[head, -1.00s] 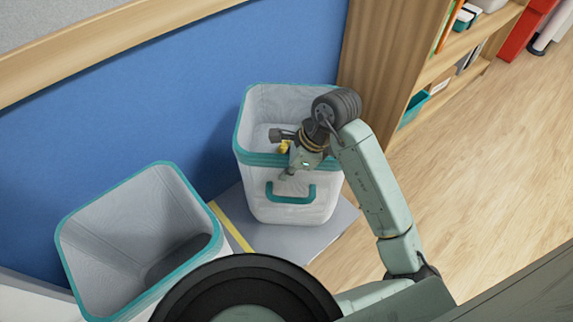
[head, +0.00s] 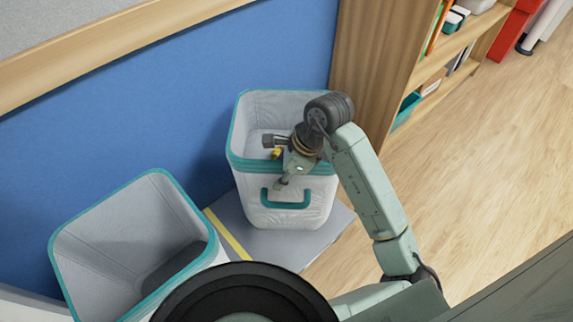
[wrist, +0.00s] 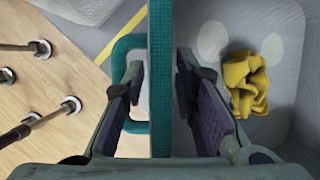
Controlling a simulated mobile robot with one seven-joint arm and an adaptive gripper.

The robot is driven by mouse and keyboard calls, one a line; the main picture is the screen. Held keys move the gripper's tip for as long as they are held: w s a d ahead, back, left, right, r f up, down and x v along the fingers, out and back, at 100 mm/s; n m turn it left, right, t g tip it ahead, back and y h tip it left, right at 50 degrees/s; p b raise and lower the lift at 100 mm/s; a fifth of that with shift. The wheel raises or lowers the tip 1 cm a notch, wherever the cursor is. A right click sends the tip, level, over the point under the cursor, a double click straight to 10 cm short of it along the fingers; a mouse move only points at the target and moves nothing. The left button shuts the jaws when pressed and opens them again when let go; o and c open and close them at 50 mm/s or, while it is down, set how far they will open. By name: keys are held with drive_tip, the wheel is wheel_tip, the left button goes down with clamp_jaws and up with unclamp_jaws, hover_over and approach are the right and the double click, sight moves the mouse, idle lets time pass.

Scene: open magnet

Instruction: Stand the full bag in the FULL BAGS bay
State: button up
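A white bag with a teal rim and teal handle (head: 287,205) stands upright on a grey mat by the blue wall. A crumpled yellow item lies inside it, and this item (wrist: 246,82) is clear in the wrist view. My gripper (wrist: 161,80) points down over the bag's near rim. Its two fingers straddle the teal rim (wrist: 161,120), one outside by the handle and one inside. Narrow gaps show between fingers and rim. A second white bag (head: 125,240) with a teal rim stands at the lower left, its visible inside bare. No bay label is readable.
The grey mat (head: 290,248) has a yellow stripe (head: 228,235) between the bags. A wooden shelf (head: 375,60) stands close behind the right-hand bag. Wood floor (head: 490,160) is open to the right. Thin legs with round feet (wrist: 72,104) stand on the floor in the wrist view.

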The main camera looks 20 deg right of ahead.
drive_tip(key=b+v, duration=0.1)
drive_tip(key=v, duration=1.1)
drive_tip(key=shift+d, duration=0.1)
